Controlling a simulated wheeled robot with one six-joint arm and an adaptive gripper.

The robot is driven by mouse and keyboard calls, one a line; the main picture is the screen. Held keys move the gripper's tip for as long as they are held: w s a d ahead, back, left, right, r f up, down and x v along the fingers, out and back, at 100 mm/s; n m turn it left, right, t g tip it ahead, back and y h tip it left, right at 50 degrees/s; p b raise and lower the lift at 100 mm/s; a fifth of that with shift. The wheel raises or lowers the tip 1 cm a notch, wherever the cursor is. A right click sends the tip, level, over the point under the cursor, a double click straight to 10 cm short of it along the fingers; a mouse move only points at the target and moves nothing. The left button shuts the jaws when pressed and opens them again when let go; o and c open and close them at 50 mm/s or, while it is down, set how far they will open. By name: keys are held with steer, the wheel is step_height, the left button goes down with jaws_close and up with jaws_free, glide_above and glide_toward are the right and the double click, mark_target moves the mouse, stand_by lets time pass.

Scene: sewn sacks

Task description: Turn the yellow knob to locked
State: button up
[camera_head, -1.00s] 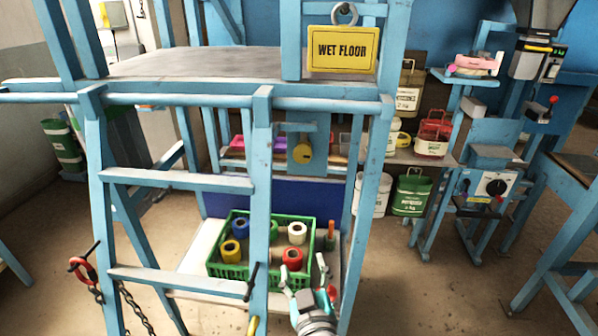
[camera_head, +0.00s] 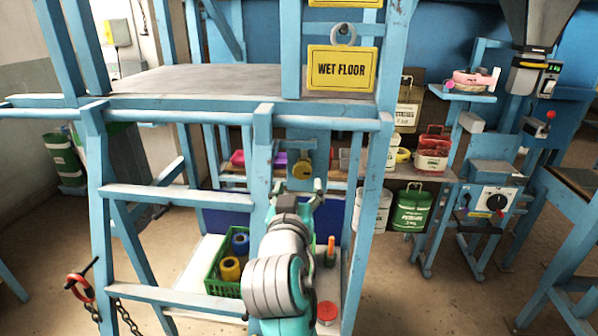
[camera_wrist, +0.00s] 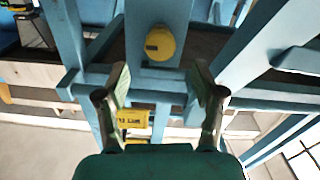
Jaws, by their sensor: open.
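The yellow knob (camera_head: 302,169) is on an upright blue plate (camera_head: 301,135) under the bench, behind the front rail. In the wrist view the knob (camera_wrist: 160,43) is round, with a small dark mark on its face, at the upper middle. My gripper (camera_head: 296,188) is just below the knob in the head view, and I cannot tell its exact distance from it. In the wrist view my gripper (camera_wrist: 160,88) has its two fingers spread apart with nothing between them. The knob lies beyond the fingertips, not touched by them.
A WET FLOOR sign (camera_head: 340,69) hangs above the knob. Blue rails and a front post (camera_head: 262,150) stand close left of my arm. A green crate (camera_head: 216,274) with spools is below, partly hidden by my arm. Containers, including a green one (camera_head: 411,208), are at right.

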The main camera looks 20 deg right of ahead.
mark_target(302, 173)
steer(key=x, duration=0.8)
steer(key=c, duration=1.2)
